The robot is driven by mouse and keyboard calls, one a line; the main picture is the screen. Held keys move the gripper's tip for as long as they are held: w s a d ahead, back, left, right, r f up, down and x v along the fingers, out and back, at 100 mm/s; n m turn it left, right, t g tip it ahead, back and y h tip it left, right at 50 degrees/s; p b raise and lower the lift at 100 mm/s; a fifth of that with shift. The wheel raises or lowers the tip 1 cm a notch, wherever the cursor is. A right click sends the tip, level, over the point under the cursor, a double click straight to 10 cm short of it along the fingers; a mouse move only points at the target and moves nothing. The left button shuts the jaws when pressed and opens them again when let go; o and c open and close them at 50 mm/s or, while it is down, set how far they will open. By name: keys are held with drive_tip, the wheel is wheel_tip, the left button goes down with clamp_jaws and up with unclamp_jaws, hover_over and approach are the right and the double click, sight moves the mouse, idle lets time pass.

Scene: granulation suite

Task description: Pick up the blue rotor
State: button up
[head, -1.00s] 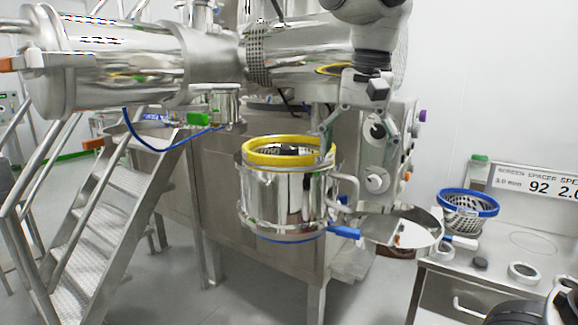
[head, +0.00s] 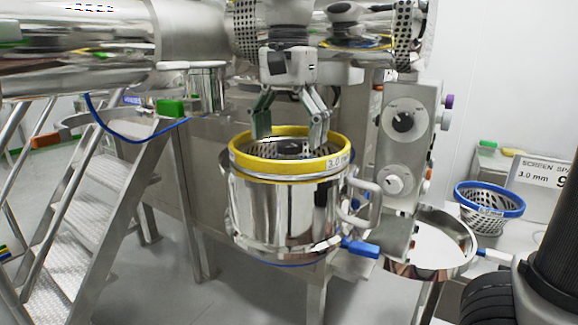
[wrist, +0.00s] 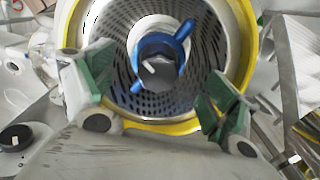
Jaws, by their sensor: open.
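The blue rotor (wrist: 163,50) sits inside the perforated screen basket, with a blue arm on either side of its dark hub. In the head view the rotor cannot be made out, as it lies down inside the steel housing (head: 285,212) with the yellow ring (head: 247,163). My gripper (head: 290,137) is above the housing's open top, its fingers apart and empty. In the wrist view my green-padded fingers (wrist: 155,108) are spread on either side below the rotor, with nothing between them.
A blue-rimmed basket (head: 487,212) stands on the bench at right beside a sign (head: 540,183). A control panel with knobs (head: 408,150) and a round steel pan (head: 440,245) are right of the housing. Metal stairs (head: 95,215) stand at left.

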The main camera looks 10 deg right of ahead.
wheel_tip(320, 180, down, 5)
drive_tip(key=shift+d+r, duration=0.1)
drive_tip(key=shift+r, duration=0.1)
drive_tip(key=c, duration=1.3)
